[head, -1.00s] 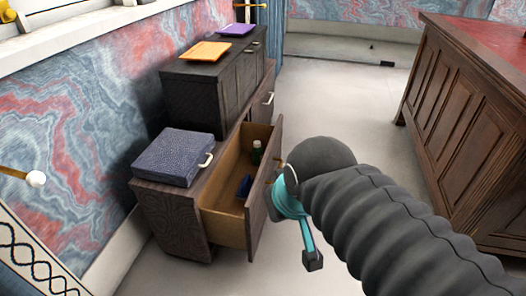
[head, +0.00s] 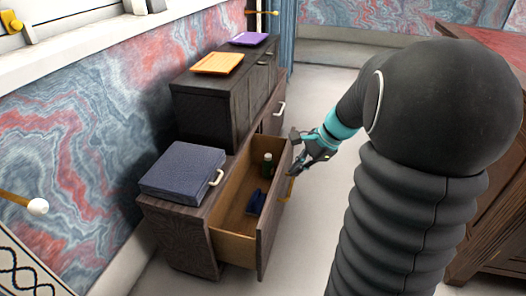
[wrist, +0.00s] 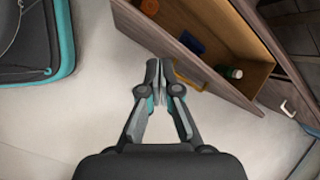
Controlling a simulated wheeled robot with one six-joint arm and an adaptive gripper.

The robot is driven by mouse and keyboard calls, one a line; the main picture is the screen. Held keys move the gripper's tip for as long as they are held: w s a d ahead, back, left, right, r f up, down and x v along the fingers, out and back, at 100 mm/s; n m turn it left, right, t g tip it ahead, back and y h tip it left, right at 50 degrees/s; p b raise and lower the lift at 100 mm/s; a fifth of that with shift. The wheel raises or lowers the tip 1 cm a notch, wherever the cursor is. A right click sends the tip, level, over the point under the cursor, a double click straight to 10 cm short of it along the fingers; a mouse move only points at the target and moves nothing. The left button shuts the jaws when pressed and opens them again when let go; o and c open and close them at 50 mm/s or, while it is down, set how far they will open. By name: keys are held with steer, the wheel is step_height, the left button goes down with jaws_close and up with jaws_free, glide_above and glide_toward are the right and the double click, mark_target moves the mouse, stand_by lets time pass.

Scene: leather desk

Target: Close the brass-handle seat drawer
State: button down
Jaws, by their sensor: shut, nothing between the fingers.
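The drawer (head: 236,214) is pulled out of the dark wooden low cabinet (head: 178,236), its pale inside showing. Its brass handle (head: 290,190) is on the front panel, and it also shows in the wrist view (wrist: 188,84). My gripper (wrist: 158,68) is shut and empty, its fingertips just in front of the handle on the outer side of the drawer front. In the head view my gripper (head: 298,166) is beside the upper edge of the drawer front. I cannot tell whether it touches the panel.
A green bottle with a white cap (head: 267,166) and a dark blue item (head: 257,202) are inside the drawer. A blue case (head: 182,172) lies on the cabinet. A white handle (head: 280,117) is farther back. The floor (wrist: 70,130) outside the drawer front is open.

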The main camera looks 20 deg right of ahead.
mark_target(278, 182)
steer(key=w+d+f+m+t+y, duration=0.2)
steer(key=w+d+f+m, duration=0.3)
steer(key=d+f+m, duration=0.45)
steer(key=shift+n, duration=0.75)
steer(key=x, duration=0.3)
steer(key=w+r+x, duration=0.1)
steer(key=x, duration=0.5)
steer(key=shift+w+a+b, duration=0.3)
steer(key=shift+w+a, duration=0.2)
steer(key=shift+a, duration=0.1)
steer(key=shift+w+a, duration=0.3)
steer(key=shift+a, duration=0.1)
